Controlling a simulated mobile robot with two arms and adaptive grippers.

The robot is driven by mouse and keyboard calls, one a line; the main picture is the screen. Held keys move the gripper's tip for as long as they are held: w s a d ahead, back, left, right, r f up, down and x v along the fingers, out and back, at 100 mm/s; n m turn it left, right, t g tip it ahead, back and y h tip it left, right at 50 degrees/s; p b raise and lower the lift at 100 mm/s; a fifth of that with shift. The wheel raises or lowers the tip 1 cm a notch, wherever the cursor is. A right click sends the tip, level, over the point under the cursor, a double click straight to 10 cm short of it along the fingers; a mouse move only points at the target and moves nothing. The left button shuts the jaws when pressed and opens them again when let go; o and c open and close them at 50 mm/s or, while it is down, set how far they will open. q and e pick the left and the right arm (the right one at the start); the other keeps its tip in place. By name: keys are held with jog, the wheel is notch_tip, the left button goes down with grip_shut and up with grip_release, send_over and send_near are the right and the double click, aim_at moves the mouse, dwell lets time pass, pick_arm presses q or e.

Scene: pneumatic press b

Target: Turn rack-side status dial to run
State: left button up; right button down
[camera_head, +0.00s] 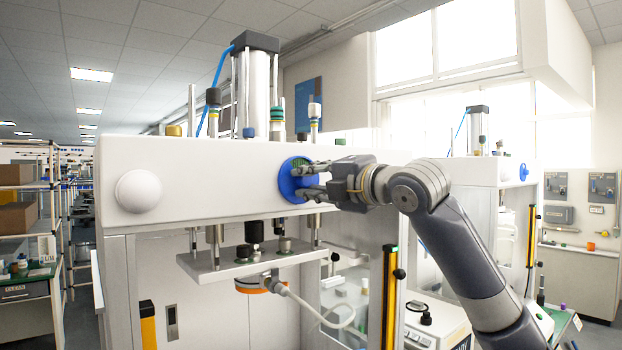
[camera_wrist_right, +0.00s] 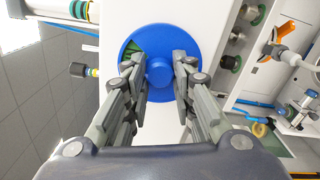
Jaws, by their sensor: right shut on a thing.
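The status dial (camera_head: 287,184) is a blue disc on the right part of the press's white front beam. In the right wrist view the dial (camera_wrist_right: 168,40) faces me, with a round blue knob (camera_wrist_right: 159,71) at its middle and a green patch at its upper left. My right gripper (camera_head: 304,181) reaches in from the right, its fingers on either side of the knob and shut on it. The fingers cover part of the dial's face, and I cannot read any marking on it. My left gripper is not in view.
The press's white beam (camera_head: 200,182) carries a white round cap (camera_head: 139,191) at left. Below hang a press plate (camera_head: 250,262) and a pale hose (camera_head: 318,318). A yellow-black post (camera_head: 390,295) stands below my right arm. A shelf rack (camera_head: 25,200) stands far left.

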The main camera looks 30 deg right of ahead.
jog(key=shift+f, duration=0.25)
jog(key=c, duration=1.6)
grip_release()
jog(key=shift+o, duration=1.3)
jog(key=shift+r, duration=0.15)
jog(key=shift+s, duration=0.1)
jog(key=s+d, duration=0.1)
jog(key=s, duration=1)
jog(key=shift+s, duration=0.35)
